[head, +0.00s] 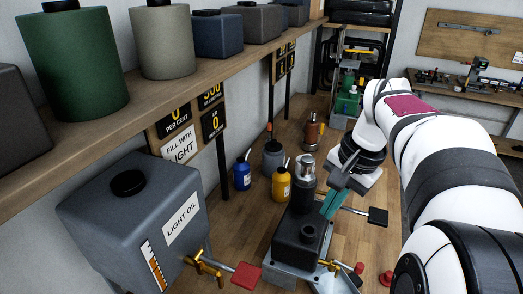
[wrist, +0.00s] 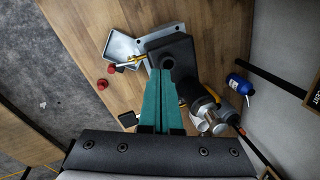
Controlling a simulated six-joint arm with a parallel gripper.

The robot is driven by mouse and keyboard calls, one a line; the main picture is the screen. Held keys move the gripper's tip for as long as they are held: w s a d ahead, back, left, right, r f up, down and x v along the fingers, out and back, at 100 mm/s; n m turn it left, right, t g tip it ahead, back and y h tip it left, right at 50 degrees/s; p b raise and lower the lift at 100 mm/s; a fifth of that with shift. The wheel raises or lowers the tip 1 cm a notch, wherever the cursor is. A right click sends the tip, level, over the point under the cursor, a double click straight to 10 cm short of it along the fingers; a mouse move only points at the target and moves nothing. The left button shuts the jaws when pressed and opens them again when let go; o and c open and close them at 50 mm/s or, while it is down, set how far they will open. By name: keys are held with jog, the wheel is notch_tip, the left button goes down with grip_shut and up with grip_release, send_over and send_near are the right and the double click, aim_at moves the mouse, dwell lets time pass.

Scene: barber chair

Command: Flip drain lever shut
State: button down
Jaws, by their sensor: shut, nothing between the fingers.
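The hydraulic unit with a black block (head: 296,240) stands on the wooden bench. A small brass lever with a red knob (head: 358,268), apparently the drain lever, sticks out at its lower right; in the wrist view the red knob (wrist: 112,69) lies left of the unit, beside a grey tray (wrist: 122,47). My gripper (head: 329,208) has teal fingers, shut and empty, pointing down beside the unit's right side. In the wrist view the fingertips (wrist: 160,74) lie just below the black block, right of the lever and apart from it. Contact with the block cannot be told.
A black paddle handle (head: 378,216) sticks out right of the unit. The light oil tank (head: 140,225) with a red valve handle (head: 247,275) is at left. Yellow (head: 282,184) and blue (head: 242,174) bottles stand behind. Another red knob (head: 385,278) sits at the right.

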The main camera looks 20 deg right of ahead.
jog(key=s+d+f+m+y, duration=0.1)
jog(key=s+d+f+m, duration=0.3)
jog(key=d, duration=0.5)
jog(key=s+d+f+m+y, duration=0.2)
jog(key=s+d+f+m, duration=0.1)
jog(key=d, duration=0.7)
jog(key=shift+s+d+f+m+g, duration=0.2)
jog(key=shift+s+f+m+g, duration=0.2)
jog(key=shift+s+f, duration=0.05)
jog(key=w+a+f, duration=0.2)
jog(key=a+f, duration=0.5)
jog(key=f, duration=0.2)
jog(key=shift+a+f, duration=0.15)
jog(key=shift+a, duration=0.1)
jog(key=shift+s+a+m, duration=0.15)
jog(key=shift+a+m, duration=0.05)
jog(key=shift+m, duration=0.3)
